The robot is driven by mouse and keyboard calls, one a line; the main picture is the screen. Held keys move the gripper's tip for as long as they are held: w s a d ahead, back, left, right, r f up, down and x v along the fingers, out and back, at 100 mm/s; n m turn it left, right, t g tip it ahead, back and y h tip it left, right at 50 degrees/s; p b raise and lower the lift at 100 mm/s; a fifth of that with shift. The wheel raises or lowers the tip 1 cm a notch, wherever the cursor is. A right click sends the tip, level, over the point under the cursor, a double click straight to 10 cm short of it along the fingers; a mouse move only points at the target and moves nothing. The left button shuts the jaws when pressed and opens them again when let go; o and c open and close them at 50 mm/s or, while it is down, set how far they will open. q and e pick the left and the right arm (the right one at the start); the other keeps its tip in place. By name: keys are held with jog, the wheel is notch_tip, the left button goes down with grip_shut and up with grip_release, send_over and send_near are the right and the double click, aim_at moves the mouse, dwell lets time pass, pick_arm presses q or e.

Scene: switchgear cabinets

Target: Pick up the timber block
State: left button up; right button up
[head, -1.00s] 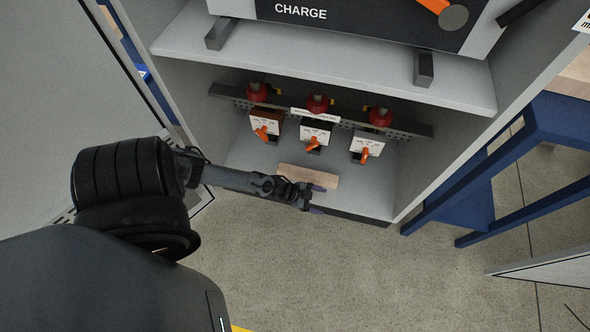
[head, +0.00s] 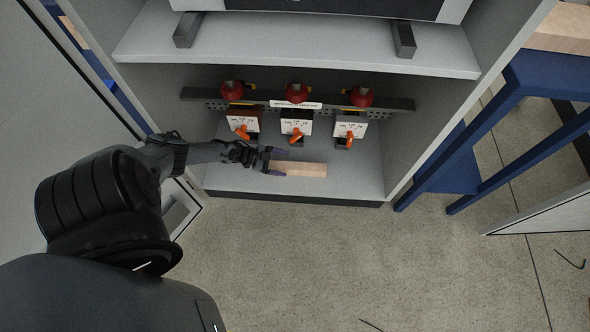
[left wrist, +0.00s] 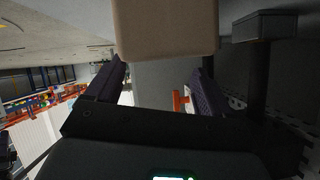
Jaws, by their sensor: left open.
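The timber block (head: 303,169) is a pale wooden bar lying on the cabinet's bottom shelf near the front edge. My left gripper (head: 277,162) is open at the block's left end, with its fingers pointing right along the block. Part of the left end is hidden by the gripper. In the left wrist view the block's end (left wrist: 166,28) fills the top middle, just beyond the spread dark fingers of the gripper (left wrist: 158,85). Whether the fingers touch the block cannot be told. My right gripper is not in view.
The cabinet's side wall (head: 440,120) bounds the right. A blue bench frame (head: 500,110) stands outside.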

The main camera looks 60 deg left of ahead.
aim_at(291, 166)
pick_arm(q)
jog(key=b+x, duration=0.1)
jog(key=x, duration=0.1)
jog(key=shift+w+d+f, duration=0.2)
jog(key=shift+d+f, duration=0.1)
jog(key=shift+w+d+f+b, duration=0.1)
jog(key=shift+w+f+b, duration=0.1)
jog(key=shift+w+b, duration=0.25)
jog(key=shift+d, duration=0.1)
grip_shut()
